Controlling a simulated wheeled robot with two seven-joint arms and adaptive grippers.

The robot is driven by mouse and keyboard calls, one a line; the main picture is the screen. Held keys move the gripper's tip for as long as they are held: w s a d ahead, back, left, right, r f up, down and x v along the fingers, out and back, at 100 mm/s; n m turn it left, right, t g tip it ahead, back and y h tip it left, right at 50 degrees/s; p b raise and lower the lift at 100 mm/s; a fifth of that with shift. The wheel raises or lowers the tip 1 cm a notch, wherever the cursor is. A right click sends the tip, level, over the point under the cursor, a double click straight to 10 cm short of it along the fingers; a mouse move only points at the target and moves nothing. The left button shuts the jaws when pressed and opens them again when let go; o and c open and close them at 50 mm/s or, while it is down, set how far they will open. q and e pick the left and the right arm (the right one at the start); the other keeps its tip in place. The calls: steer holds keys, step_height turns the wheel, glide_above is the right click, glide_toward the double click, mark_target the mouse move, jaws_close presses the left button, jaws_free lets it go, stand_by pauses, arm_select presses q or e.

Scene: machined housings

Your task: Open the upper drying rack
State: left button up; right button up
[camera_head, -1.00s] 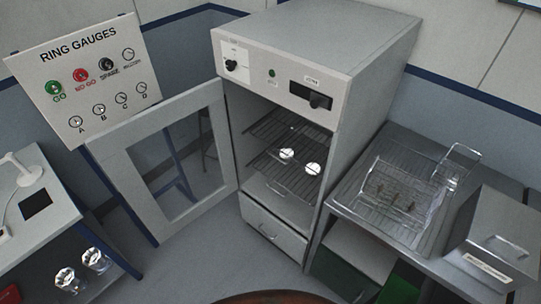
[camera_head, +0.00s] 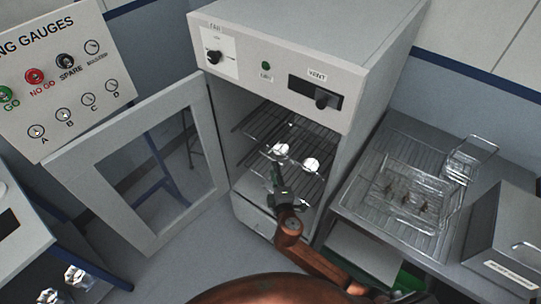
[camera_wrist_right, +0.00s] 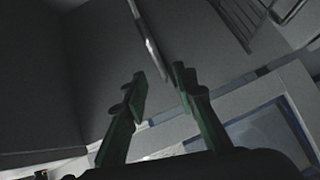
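The drying cabinet (camera_head: 345,65) stands with its glazed door (camera_head: 95,160) swung open to the left. Inside are dark wire racks; the upper drying rack (camera_head: 268,120) lies below the control panel. Two shiny round pieces (camera_head: 312,164) show among the racks; I cannot tell which rack bears them. My right gripper (camera_head: 277,176) is in front of the cabinet opening, below the round pieces, and hides part of the lower interior. In the right wrist view its green fingers (camera_wrist_right: 160,84) are apart. A thin pale bar shows beyond them; contact is unclear. My left gripper is not in view.
A drawer (camera_head: 252,218) is under the cabinet opening. A steel bench (camera_head: 350,192) at right holds a wire basket (camera_head: 425,190) and a metal box (camera_head: 510,235). A ring gauges board (camera_head: 55,85) and a side table (camera_head: 30,235) are at left.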

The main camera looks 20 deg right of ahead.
mark_target(272, 158)
steer(key=w, duration=0.5)
steer(key=w+f, duration=0.1)
steer(key=w, duration=0.1)
steer(key=shift+w+d, duration=0.25)
steer(key=shift+d, duration=0.1)
steer(key=shift+c, duration=0.3)
jaws_close()
